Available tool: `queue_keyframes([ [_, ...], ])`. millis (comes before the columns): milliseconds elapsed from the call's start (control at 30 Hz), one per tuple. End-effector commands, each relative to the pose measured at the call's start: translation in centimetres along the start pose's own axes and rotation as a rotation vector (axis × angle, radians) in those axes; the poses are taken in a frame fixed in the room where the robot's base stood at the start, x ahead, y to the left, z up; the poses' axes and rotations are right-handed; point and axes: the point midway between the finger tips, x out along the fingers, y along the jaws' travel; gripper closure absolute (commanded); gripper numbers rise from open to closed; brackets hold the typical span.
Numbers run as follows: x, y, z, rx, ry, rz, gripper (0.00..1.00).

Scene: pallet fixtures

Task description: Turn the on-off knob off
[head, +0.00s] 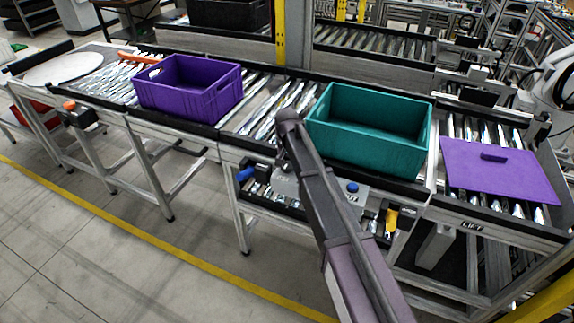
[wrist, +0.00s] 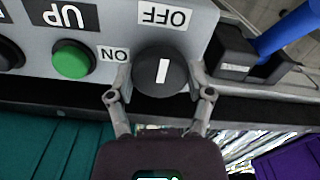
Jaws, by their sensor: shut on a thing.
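The on-off knob (wrist: 162,72) is a round black knob with a white bar, on a grey control panel (wrist: 120,12). In the wrist view the white bar stands nearly upright, in line with the upside-down OFF label (wrist: 165,15); the ON label (wrist: 113,54) is to the left. My gripper (wrist: 161,74) has one finger on each side of the knob and is shut on it. In the head view the grey panel (head: 285,187) shows beside my arm on the conveyor front; the knob and my gripper are hidden there.
A green button (wrist: 72,60) with an UP label sits left of the knob. A blue handle (wrist: 290,33) on a black mount is close on the right. Above the panel, a teal crate (head: 370,146) and a purple crate (head: 190,100) stand on the conveyor. Floor in front is clear.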

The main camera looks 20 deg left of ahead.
Motion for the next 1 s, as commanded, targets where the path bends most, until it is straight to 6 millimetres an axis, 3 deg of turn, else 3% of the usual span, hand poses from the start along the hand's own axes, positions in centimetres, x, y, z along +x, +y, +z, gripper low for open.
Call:
queue_keyframes([
  [200,0.03,-0.07,0.25,0.0,-0.005,-0.001,0.81],
  [233,0.03,-0.07,0.25,0.0,-0.005,-0.001,0.27],
  [333,0.02,-0.06,0.2,-0.001,-0.004,-0.001,0.0],
  [1000,0.0,-0.03,0.0,-0.005,0.0,0.0,0.0],
])
